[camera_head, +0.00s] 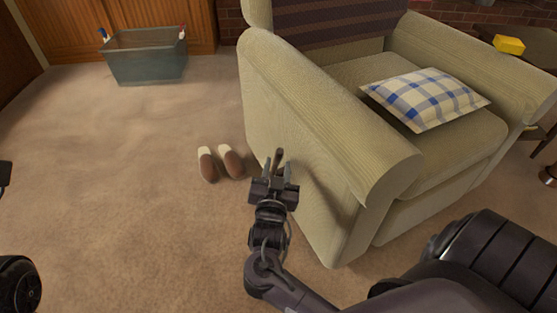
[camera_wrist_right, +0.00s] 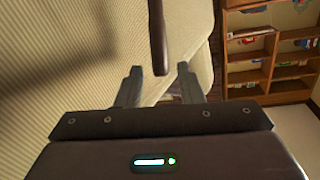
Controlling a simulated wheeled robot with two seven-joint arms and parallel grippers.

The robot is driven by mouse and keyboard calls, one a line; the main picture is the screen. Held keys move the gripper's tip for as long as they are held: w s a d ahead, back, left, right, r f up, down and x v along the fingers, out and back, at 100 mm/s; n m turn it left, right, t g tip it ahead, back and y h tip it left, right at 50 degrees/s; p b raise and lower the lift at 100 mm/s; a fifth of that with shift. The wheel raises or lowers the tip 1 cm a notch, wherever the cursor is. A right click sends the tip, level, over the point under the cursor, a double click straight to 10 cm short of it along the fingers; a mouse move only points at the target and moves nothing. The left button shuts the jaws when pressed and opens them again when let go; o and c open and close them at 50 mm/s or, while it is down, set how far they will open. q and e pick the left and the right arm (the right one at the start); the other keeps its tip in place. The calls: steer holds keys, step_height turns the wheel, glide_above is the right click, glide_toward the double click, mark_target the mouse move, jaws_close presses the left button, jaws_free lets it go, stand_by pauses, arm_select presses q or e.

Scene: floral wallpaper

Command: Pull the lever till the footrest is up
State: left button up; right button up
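The beige armchair (camera_head: 310,150) fills the middle and right of the head view, and its footrest front (camera_head: 440,200) sits flush below the seat. The brown lever (camera_head: 279,155) is on the chair's left side. In the right wrist view the lever (camera_wrist_right: 158,38) comes down from the top edge, ahead of the gap between my fingers. My right gripper (camera_head: 277,172) is open close to the chair's side; its fingers also show in the right wrist view (camera_wrist_right: 160,84), with nothing clamped between them. Dark parts of mine show at the left edge of the head view, but no left gripper is discernible.
A pair of slippers (camera_head: 220,163) lies on the carpet beside the chair. A grey-green bin (camera_head: 147,62) stands at the back left. A plaid cushion (camera_head: 425,97) lies on the seat. A shelf (camera_wrist_right: 265,55) shows in the right wrist view. The carpet at left is clear.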

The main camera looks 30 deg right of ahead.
mark_target(278, 159)
steer(key=b+x, duration=0.1)
steer(key=x, duration=0.4)
steer(key=shift+f+b, duration=0.1)
steer(key=shift+b, duration=0.2)
jaws_close()
